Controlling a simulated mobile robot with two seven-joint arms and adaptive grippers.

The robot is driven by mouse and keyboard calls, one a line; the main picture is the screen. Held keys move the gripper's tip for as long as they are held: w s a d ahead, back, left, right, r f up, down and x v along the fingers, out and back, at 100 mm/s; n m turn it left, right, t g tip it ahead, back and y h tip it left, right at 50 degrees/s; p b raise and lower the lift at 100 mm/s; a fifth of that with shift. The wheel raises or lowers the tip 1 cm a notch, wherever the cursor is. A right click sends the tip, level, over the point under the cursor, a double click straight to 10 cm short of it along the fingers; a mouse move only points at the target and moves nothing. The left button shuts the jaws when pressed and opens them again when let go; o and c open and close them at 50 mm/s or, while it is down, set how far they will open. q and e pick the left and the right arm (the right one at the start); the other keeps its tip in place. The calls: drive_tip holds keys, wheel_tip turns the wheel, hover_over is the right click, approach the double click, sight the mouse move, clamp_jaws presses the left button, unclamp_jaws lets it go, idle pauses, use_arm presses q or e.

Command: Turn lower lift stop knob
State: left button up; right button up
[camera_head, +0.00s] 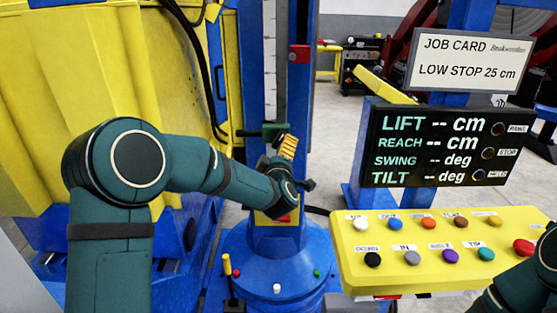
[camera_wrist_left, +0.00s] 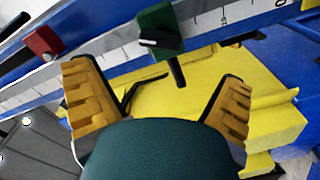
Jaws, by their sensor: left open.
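The lower lift stop is a green block (camera_wrist_left: 160,30) on the scale rail, near the scale's low end in the left wrist view. A dark rod-like knob (camera_wrist_left: 178,72) sticks out from its lower side. In the head view the green block (camera_head: 268,131) sits on the blue column, partly behind my gripper. My left gripper (camera_wrist_left: 157,95) is open, with its yellow-brown fingers apart and nothing between them. The block and knob lie just beyond the fingertips, towards the gap. In the head view one finger of my left gripper (camera_head: 286,146) shows close beside the block.
A red stop block (camera_head: 299,54) sits higher on the column. A yellow button panel (camera_head: 440,245), a black readout (camera_head: 435,145) and a job card (camera_head: 470,62) reading "LOW STOP 25 cm" stand at right. A yellow machine body (camera_head: 120,80) fills the left. Part of my right arm shows lower right.

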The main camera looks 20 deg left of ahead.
use_arm(q)
drive_tip(key=shift+v, duration=1.3)
